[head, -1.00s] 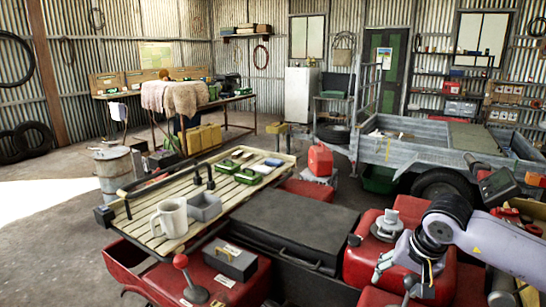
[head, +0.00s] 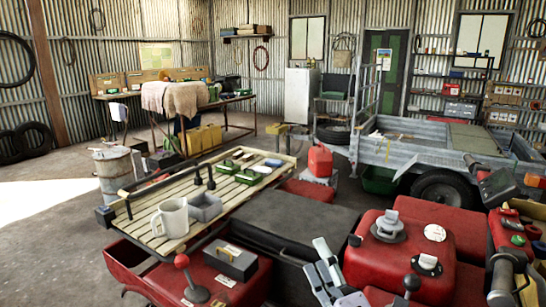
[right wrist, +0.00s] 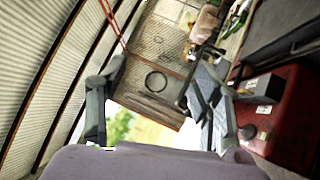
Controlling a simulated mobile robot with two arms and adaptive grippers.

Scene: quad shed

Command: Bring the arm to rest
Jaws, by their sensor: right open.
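My right gripper (head: 318,258) is at the bottom centre of the head view, in front of the dark flat rack and left of the red quad body (head: 400,265). Its fingers are apart and nothing is between them. In the right wrist view the two fingers of the gripper (right wrist: 158,72) stand wide apart, with only the far wall and floor seen between them. Most of my right arm is out of the head view. My left gripper is not in view.
A slatted wooden rack (head: 165,243) holds a white mug (head: 173,218), a grey tray (head: 205,207) and green items. A dark box (head: 230,260) sits on the red front body. A red fuel can (head: 320,160) and a grey trailer (head: 400,150) stand behind.

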